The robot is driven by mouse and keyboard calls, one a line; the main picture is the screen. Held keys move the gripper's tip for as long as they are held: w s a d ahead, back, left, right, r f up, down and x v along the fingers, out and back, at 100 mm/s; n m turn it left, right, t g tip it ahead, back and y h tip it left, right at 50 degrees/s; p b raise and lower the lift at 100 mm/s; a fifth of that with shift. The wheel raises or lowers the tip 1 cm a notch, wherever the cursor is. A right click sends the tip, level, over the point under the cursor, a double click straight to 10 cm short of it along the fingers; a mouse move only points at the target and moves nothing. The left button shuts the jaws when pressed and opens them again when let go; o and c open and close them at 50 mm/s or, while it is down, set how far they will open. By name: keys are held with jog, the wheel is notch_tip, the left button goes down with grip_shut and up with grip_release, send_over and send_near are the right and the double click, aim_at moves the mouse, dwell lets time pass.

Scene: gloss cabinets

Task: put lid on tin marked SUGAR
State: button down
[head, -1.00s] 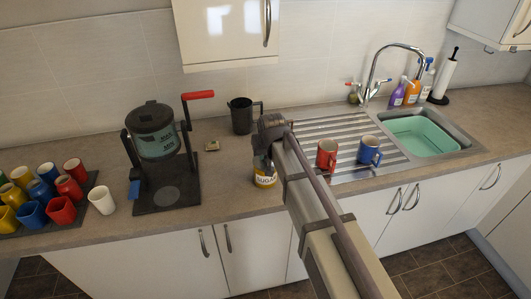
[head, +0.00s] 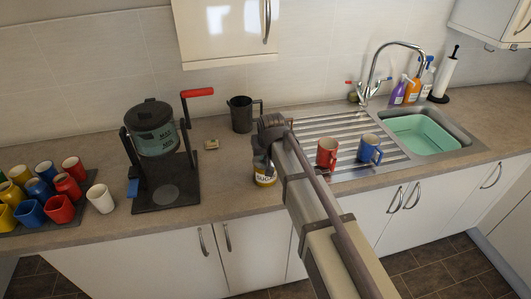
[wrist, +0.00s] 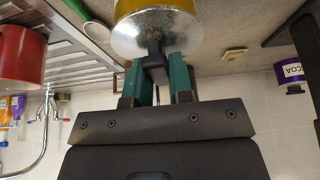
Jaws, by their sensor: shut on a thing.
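The tin marked SUGAR (head: 265,181) stands on the worktop near the front edge, left of the drainer, with a yellow and white side. In the wrist view its yellow body (wrist: 183,18) is at the top of the picture. A silvery round lid (wrist: 128,42) with a dark knob lies against the tin's end; I cannot tell whether it is fully seated. My gripper (wrist: 156,72) is shut on the dark knob between its teal fingers. In the head view, my gripper and arm hide the lid and the tin's top.
A red mug (head: 327,153) and a blue mug (head: 369,149) stand on the drainer, right of my arm. A dark jug (head: 241,114) is behind. A black press with a red handle (head: 198,94) stands left. A purple COCOA tin (wrist: 289,76) shows in the wrist view.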

jog(key=shift+f, duration=0.25)
jog(key=c, duration=0.9)
grip_release()
jog(key=shift+r, duration=0.15)
jog(key=p+v, duration=0.9)
jog(key=v, duration=0.1)
jog(key=shift+s+r+p, duration=0.2)
jog(key=shift+r+p, duration=0.1)
